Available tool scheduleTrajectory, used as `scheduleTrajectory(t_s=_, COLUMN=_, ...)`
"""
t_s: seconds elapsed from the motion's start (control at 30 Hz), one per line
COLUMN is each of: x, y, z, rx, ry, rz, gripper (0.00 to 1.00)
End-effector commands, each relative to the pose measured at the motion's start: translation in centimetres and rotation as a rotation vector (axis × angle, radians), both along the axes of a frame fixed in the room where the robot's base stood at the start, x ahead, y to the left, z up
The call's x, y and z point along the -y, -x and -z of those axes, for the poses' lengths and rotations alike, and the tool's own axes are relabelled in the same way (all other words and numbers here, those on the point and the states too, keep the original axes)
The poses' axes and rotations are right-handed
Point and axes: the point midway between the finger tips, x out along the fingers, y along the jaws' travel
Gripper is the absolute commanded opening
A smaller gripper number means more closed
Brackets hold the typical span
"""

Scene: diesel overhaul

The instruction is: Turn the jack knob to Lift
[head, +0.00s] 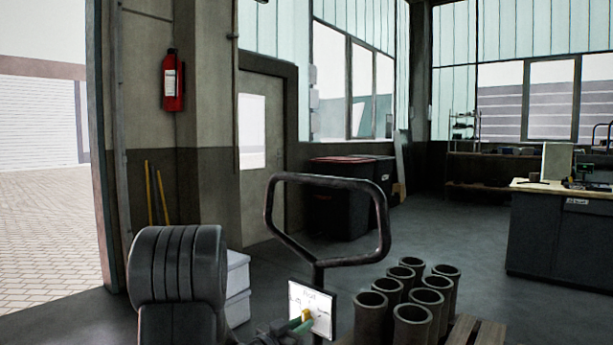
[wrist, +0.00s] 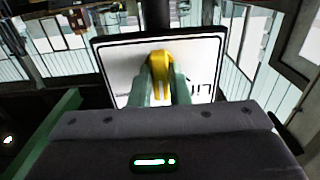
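The yellow jack knob (wrist: 161,66) stands out from the white label plate (wrist: 205,60) in the wrist view. My gripper (wrist: 161,88) has one green finger on each side of the knob, and both look pressed against it. Upside-down lettering, partly covered by a finger, shows on the plate to the right of the knob. In the head view the plate (head: 318,308) is on the post below the dark handle loop (head: 328,220). The knob (head: 307,314) is small there, with my green fingers (head: 294,323) at its left. The knob's exact pointing is hard to read.
Several dark cylinder liners (head: 412,322) stand on a wooden pallet (head: 478,333) right of the jack. White boxes (head: 237,285) are stacked at the left behind my arm. A workbench (head: 560,235) stands at the right. Open floor lies between the bench and liners.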

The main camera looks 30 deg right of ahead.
Motion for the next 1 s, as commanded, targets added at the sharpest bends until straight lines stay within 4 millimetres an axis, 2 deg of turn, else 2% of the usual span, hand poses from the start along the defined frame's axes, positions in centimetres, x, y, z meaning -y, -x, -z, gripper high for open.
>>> scheduleTrajectory(t_s=0.27, x=-0.02, y=-0.04, z=-0.34, rx=-0.045, ry=0.017, rz=-0.001, gripper=0.08)
scheduleTrajectory(t_s=1.0, x=-0.11, y=-0.21, z=-0.14, rx=-0.711, ry=0.292, rz=0.0, gripper=0.08)
